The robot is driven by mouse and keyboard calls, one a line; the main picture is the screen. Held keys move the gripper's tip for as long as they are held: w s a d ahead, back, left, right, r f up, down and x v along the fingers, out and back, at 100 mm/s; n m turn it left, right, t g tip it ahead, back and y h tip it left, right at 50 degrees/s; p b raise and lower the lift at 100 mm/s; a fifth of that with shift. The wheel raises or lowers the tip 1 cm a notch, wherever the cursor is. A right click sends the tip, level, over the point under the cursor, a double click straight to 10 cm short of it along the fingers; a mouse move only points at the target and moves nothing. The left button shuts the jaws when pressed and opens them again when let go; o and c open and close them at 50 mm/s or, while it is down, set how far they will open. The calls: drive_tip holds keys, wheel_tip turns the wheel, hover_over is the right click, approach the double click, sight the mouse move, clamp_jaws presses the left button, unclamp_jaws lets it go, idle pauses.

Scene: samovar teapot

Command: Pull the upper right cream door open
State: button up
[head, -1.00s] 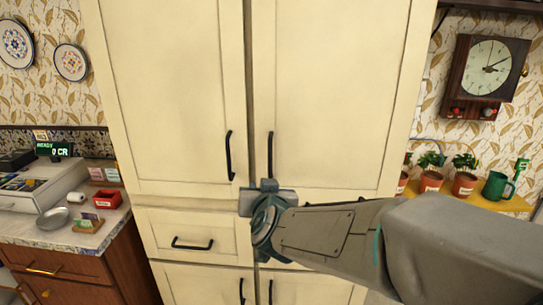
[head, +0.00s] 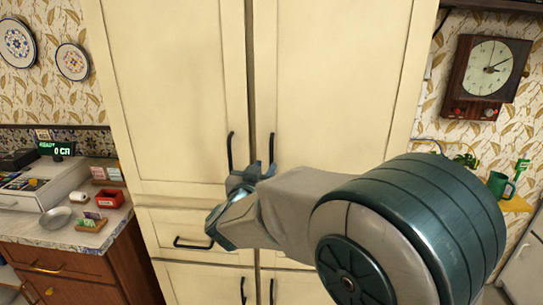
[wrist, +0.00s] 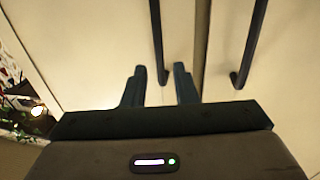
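The upper right cream door (head: 340,90) is closed on the tall cabinet. Its black vertical handle (head: 272,146) stands near the middle seam, its lower end behind my gripper. The upper left door (head: 175,80) is also closed, with its own black handle (head: 230,150). My gripper (head: 255,170) is in front of the handles' lower ends. I cannot tell whether anything touches.
A drawer with a black handle (head: 192,243) and lower doors are below. A counter (head: 60,235) with a cash register, red box (head: 110,198) and metal bowl stands left. My arm covers the lower right.

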sight(271, 159)
drive_tip(key=x, duration=0.6)
drive_tip(key=shift+w+d+p, duration=0.1)
drive_tip(key=shift+w+p, duration=0.15)
drive_tip(key=shift+p, duration=0.15)
clamp_jaws()
